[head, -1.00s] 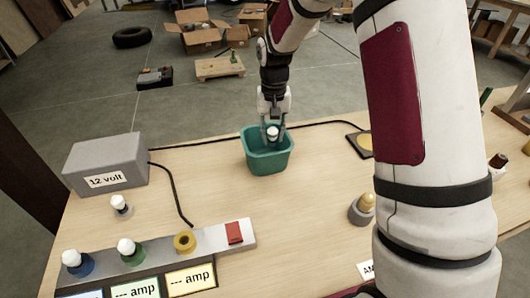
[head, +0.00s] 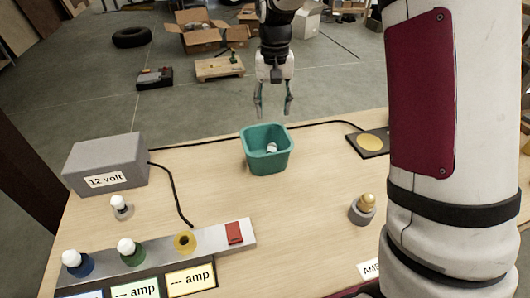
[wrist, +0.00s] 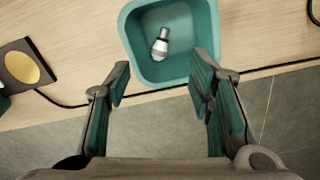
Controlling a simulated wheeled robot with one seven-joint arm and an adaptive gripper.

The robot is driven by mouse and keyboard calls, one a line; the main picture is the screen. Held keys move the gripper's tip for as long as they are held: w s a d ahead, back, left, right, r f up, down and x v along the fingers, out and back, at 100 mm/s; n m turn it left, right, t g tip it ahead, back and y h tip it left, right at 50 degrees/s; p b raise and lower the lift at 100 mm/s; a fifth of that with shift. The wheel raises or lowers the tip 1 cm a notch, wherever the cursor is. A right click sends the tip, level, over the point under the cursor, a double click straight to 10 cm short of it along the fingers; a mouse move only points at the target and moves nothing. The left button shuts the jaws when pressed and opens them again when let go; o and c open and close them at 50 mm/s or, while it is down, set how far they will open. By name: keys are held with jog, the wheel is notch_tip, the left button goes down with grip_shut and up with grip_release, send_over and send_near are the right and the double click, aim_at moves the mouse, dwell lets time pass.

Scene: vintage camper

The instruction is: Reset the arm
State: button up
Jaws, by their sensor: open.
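My gripper (head: 273,108) is open and empty, raised above and behind the teal bin (head: 250,152) in the head view. In the wrist view my gripper (wrist: 160,85) has its fingers spread wide, with the bin (wrist: 142,68) just beyond the fingertips. A white bulb (head: 272,147) lies inside the bin on its side; it also shows in the wrist view (wrist: 160,45). Nothing is between the fingers.
On the table stand a grey 12 volt box (head: 105,162), a strip with a blue, a green and an empty yellow socket (head: 185,242), a red switch (head: 234,232), an amber bulb in a holder (head: 363,208) and a black pad with a yellow disc (head: 370,143). Black cables cross the table.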

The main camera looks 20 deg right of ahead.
jog(key=shift+r, duration=1.4)
jog(key=s+r+n+t, duration=0.1)
jog(key=s+r, duration=0.4)
jog(key=s, duration=0.3)
jog(key=s+r+n+t, duration=0.1)
jog(key=s+r+t, duration=0.1)
jog(key=s+r, duration=0.45)
jog(key=s+f+n+t, duration=0.1)
jog(key=s+f, duration=0.2)
jog(key=s, duration=1.3)
jog(key=shift+s+d+t, duration=0.15)
jog(key=shift+s+t, duration=0.2)
jog(key=shift+t, duration=0.05)
jog(key=shift+f, duration=0.1)
